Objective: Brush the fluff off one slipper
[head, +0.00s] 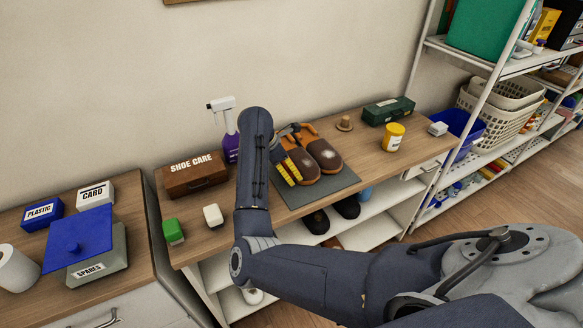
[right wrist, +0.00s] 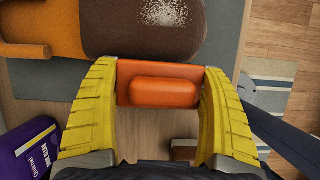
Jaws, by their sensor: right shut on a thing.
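A pair of brown and orange slippers (head: 326,154) lies on a grey mat (head: 335,188) on the wooden bench top. In the right wrist view, one slipper (right wrist: 125,30) crosses the top, with a patch of white fluff (right wrist: 163,12) on its brown toe. My right gripper (head: 288,172), with yellow fingers, is shut on an orange brush-like block (right wrist: 160,88), close beside that slipper. The block's underside is hidden, and I cannot tell whether it touches the slipper. My left gripper is not in view.
A brown SHOE CARE box (head: 194,174) and a purple spray bottle (head: 231,148) stand left of the mat. A green block (head: 173,231) and a white block (head: 213,215) lie at the front left. A yellow tin (head: 393,137) and a dark green box (head: 388,110) stand right.

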